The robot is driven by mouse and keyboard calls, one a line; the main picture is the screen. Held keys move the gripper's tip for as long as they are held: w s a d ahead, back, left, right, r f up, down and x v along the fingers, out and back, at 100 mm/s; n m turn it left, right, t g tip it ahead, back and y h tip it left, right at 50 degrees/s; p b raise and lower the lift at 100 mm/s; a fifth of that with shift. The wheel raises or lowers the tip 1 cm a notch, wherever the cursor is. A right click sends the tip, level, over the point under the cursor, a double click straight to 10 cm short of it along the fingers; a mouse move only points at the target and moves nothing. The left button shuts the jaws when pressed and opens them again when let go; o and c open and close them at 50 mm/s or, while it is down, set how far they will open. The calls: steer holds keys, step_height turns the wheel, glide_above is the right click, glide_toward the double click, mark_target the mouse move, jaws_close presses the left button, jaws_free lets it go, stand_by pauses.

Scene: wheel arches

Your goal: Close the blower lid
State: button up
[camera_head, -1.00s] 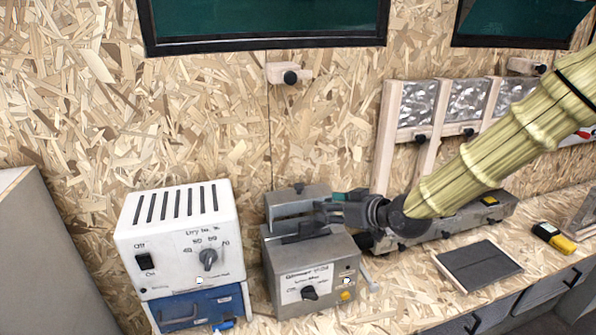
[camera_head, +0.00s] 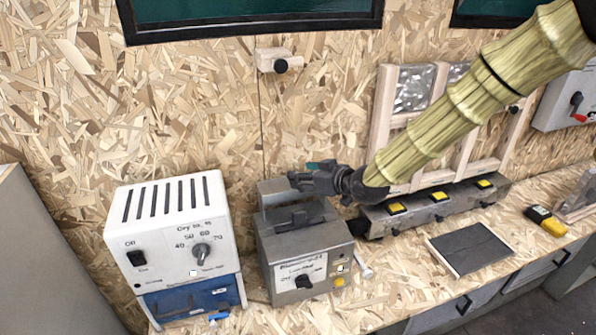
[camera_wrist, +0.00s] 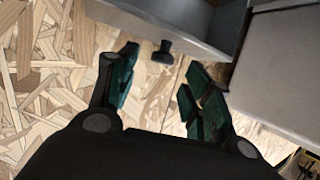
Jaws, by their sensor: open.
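The blower (camera_head: 299,277) is a grey metal box with a dial on its front, standing on the bench right of the white dryer. Its lid (camera_head: 272,187) stands raised at the back of the box, partly hidden by my gripper. My gripper (camera_head: 305,181) is open and empty, above the rear of the box beside the lid. In the wrist view, my teal-padded fingers (camera_wrist: 160,92) are spread wide. A black knob (camera_wrist: 163,51) on the edge of the grey lid (camera_wrist: 195,22) shows beyond and between them, apart from both.
The white dryer (camera_head: 170,231) sits on a blue unit (camera_head: 190,301) at left. A long grey box with yellow switches (camera_head: 436,207) lies along the wall, under my arm. A dark plate (camera_head: 470,254) lies on the bench (camera_head: 395,285). The bench front is mostly clear.

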steer(key=shift+p+x, duration=0.55)
steer(key=shift+x, duration=1.2)
steer(key=shift+s, duration=0.15)
steer(key=shift+a, duration=0.1)
steer(key=shift+c, duration=0.2)
steer(key=c, duration=0.3)
jaws_close()
